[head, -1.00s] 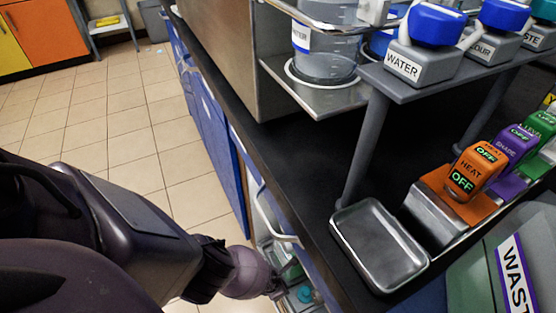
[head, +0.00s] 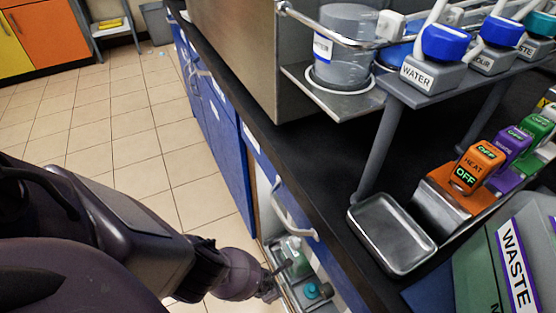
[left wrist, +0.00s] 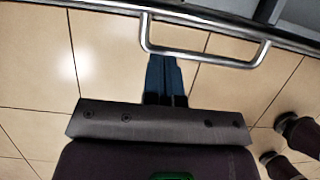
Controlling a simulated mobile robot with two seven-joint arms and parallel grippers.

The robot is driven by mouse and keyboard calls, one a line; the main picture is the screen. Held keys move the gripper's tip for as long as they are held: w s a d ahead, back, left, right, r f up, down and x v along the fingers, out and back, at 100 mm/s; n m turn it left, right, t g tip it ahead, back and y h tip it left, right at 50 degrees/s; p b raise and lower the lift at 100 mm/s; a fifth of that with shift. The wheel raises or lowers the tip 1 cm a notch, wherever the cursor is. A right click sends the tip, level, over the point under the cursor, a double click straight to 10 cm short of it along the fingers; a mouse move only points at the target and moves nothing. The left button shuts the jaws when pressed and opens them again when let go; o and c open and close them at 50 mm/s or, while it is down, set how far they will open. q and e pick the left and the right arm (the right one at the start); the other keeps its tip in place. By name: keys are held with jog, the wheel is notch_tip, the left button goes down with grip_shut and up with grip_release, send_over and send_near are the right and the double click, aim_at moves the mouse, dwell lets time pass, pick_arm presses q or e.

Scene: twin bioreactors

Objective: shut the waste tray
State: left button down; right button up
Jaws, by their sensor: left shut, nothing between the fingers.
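A pull-out tray (head: 284,293) with bottles in it stands out from under the bench, low in the head view. I take it to be the waste tray, but no label on it is readable. My left gripper (head: 272,294) is beside its outer end, partly cut off by the frame bottom. In the left wrist view the gripper's fingers (left wrist: 165,68) are shut and empty. They point at a U-shaped metal handle (left wrist: 205,62) on a metal front edge, close to its left part; whether they touch cannot be told. My right gripper is not in view.
The black bench top (head: 300,160) holds an empty metal tray (head: 392,236), a WASTE-labelled box (head: 515,265) and a HEAT switch (head: 475,165). A blue cabinet door with a pale handle (head: 293,215) is above the pull-out tray.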

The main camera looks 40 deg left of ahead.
pick_arm(q)
jog(key=p+v, duration=0.5)
jog(key=v, duration=0.3)
jog(key=shift+w+r+p, duration=0.25)
jog(key=shift+r+p, duration=0.05)
jog(key=shift+r, duration=0.1)
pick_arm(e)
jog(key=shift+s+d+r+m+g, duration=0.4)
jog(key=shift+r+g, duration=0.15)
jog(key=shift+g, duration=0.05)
pick_arm(q)
jog(key=shift+d, duration=0.1)
